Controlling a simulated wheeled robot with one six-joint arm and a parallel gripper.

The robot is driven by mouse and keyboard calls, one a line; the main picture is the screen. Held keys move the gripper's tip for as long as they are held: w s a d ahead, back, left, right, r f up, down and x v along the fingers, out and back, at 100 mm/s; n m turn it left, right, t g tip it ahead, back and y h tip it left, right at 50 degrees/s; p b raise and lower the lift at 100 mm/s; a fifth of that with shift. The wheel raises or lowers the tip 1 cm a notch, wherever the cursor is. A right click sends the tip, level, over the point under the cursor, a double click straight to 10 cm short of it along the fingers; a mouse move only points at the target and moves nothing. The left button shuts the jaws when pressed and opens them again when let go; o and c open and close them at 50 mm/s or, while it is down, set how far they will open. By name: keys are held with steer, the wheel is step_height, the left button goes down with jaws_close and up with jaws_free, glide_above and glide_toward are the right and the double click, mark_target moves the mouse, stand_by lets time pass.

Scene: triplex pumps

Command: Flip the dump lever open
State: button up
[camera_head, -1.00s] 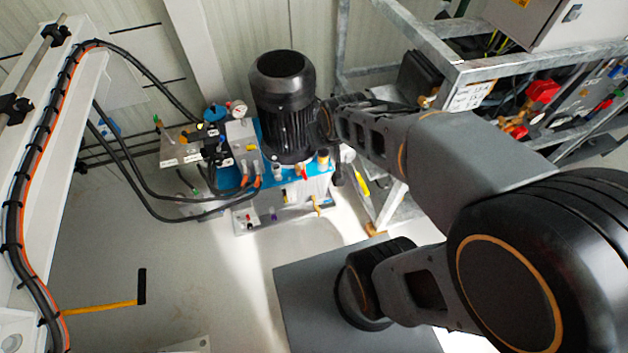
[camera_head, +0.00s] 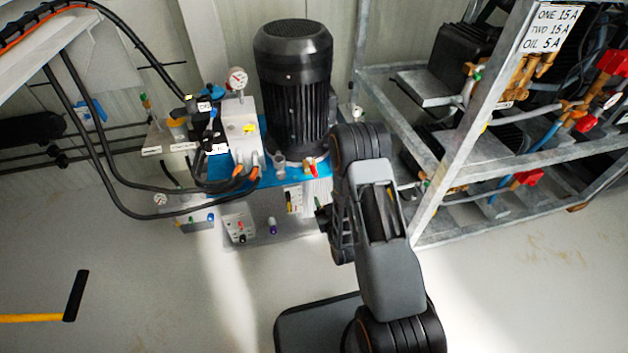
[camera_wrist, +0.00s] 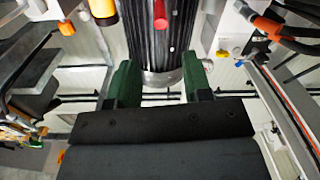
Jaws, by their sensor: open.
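The pump unit has a black upright motor (camera_head: 294,95) on a blue-topped base (camera_head: 270,182) in the head view. A small red handle (camera_head: 313,170) stands at the base's front right; a red part (camera_wrist: 160,14) also shows at the top of the wrist view. I cannot tell for certain which part is the dump lever. My gripper (camera_wrist: 158,68) is open, with two green fingers and nothing between them. The motor's ribbed body shows beyond the fingers. In the head view my arm hides most of the gripper, at the unit's right front.
A galvanized frame rack (camera_head: 455,165) with valves and red handles stands close on the right. Black hoses (camera_head: 110,195) loop down on the left. A yellow-handled hammer (camera_head: 70,300) shows at lower left. The floor in front is clear.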

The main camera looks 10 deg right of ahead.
mark_target(312, 166)
steer(key=w+b, duration=0.1)
steer(key=w, duration=0.5)
steer(key=w+b, duration=0.2)
steer(key=w, duration=0.5)
steer(key=shift+w+a+f, duration=0.2)
jaws_close()
